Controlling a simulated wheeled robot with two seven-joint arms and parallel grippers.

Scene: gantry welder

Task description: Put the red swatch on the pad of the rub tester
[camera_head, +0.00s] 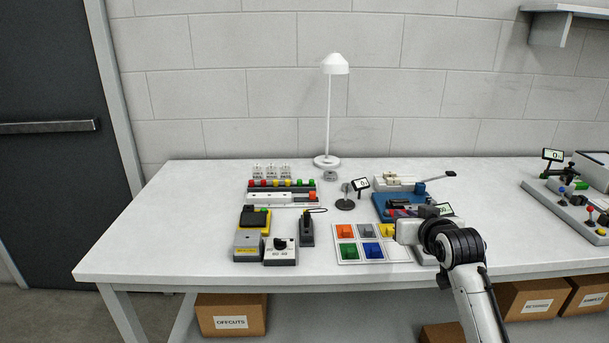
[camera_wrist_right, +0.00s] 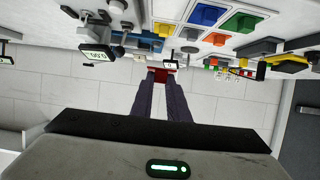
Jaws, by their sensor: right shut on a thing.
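My right gripper (camera_wrist_right: 160,84) is shut on the red swatch (camera_wrist_right: 160,74), which shows between its fingertips in the wrist view. A blue-based machine with a white top (camera_head: 392,184), which looks like the rub tester, stands just behind the gripper. Its pad cannot be made out clearly. It also shows, upside down, in the wrist view (camera_wrist_right: 146,44). My left gripper is not in view.
The tray holds orange (camera_head: 345,231), green (camera_head: 348,250), blue (camera_head: 373,250) and yellow (camera_head: 387,230) swatches. A small display on a stand (camera_head: 345,203) is left of the machine. A lamp (camera_head: 327,160) stands behind. The table's left end is clear.

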